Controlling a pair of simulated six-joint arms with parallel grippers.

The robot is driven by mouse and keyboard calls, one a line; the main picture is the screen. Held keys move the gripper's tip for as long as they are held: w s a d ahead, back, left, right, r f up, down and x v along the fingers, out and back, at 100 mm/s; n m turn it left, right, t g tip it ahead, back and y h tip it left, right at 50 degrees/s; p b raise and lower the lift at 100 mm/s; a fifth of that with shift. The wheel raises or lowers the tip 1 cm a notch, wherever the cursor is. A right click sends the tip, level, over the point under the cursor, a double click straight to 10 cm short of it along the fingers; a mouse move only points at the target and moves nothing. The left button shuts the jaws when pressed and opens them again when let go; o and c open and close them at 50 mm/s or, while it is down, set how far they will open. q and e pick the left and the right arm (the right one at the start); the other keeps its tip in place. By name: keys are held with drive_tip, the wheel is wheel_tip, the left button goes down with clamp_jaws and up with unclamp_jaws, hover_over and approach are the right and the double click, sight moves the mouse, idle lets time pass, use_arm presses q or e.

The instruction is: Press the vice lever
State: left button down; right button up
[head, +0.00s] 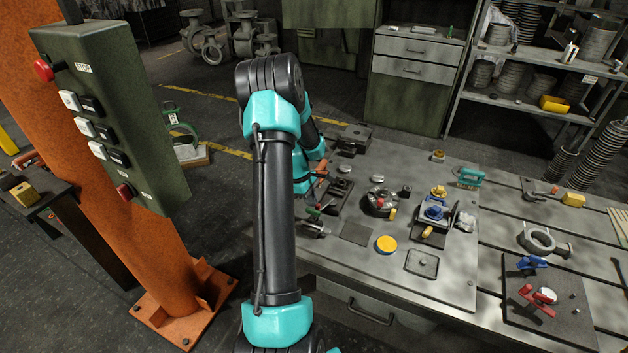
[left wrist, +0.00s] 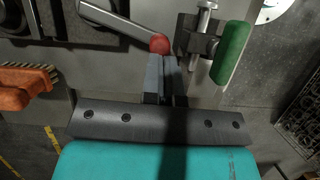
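A grey lever bar with a red ball knob (left wrist: 160,44) shows at the top of the left wrist view. To its right is a clamp-like metal part with a green handle (left wrist: 231,52), also seen in the head view (head: 313,212). My left gripper (left wrist: 165,62) has its two fingers close together, with nothing visible between them. Its tips are right at the red knob; I cannot tell whether they touch it. In the head view, my left arm largely hides this gripper. My right gripper is not in view.
An orange-handled brush (left wrist: 25,88) lies left of the gripper. The workbench (head: 455,290) holds several castings, a yellow disc (head: 386,244) and a red and blue clamp fixture (head: 540,297). A green control box (head: 110,110) on an orange post stands at the left.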

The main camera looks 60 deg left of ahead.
use_arm(q)
drive_tip(key=shift+d+n, duration=0.65)
drive_tip(key=shift+n, duration=0.05)
drive_tip(key=shift+w+d+f, duration=0.1)
drive_tip(key=shift+w+d, duration=0.1)
drive_tip(key=shift+d, duration=0.3)
drive_tip(key=s+a, duration=0.2)
drive_tip(key=a, duration=0.1)
drive_tip(key=shift+s, duration=0.35)
drive_tip(key=v, duration=1)
drive_tip(key=shift+s+d, duration=0.25)
